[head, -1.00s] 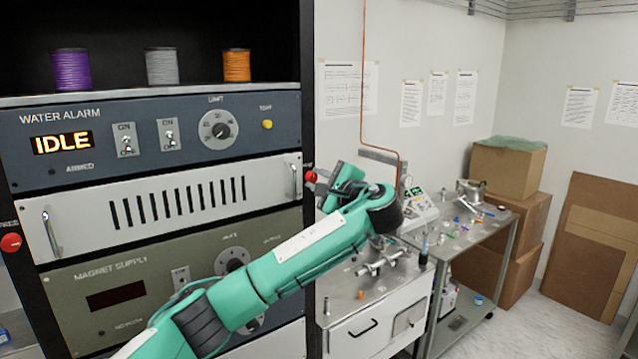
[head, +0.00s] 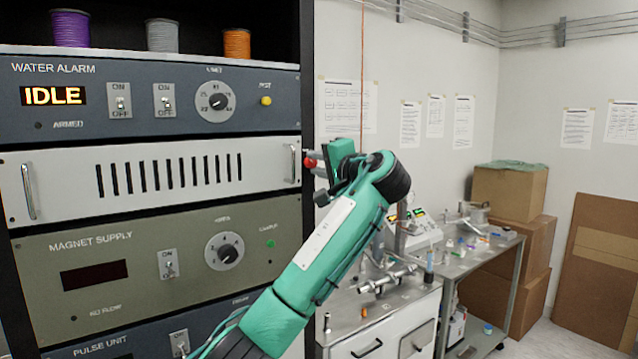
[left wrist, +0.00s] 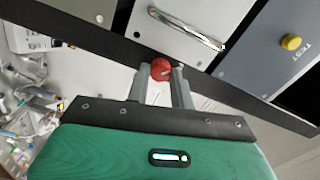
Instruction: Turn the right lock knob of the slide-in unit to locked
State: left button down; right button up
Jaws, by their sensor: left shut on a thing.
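The slide-in unit (head: 170,208) is a pale panel with dark vent slots and a metal handle at each end, seated between two other units in the rack. The red right lock knob (head: 310,162) is at the rack's right edge beside the unit. In the left wrist view the knob (left wrist: 160,69) is between my left gripper's fingertips, with a pale mark on its face. My left gripper (head: 317,163) is shut on this knob, reaching it from the right. The fingers partly cover the knob, and I cannot read a lock label. My right gripper is not in view.
The water alarm unit (head: 145,128) is above, showing IDLE, and the magnet supply unit (head: 120,243) is below. A steel bench (head: 385,305) with loose parts stands right of the rack. Brown boxes (head: 508,190) are at the back.

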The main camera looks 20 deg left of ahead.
pick_arm(q)
jog(key=n+b, duration=0.1)
jog(key=n, duration=0.1)
jog(key=n+b, duration=0.2)
jog(key=shift+f, duration=0.3)
jog(key=n+b, duration=0.2)
jog(key=n, duration=0.1)
jog(key=shift+r+n, duration=0.1)
jog(key=shift+n, duration=0.5)
jog(key=c, duration=1.2)
grip_release()
jog(key=shift+r, duration=0.1)
jog(key=shift+s+d, duration=0.1)
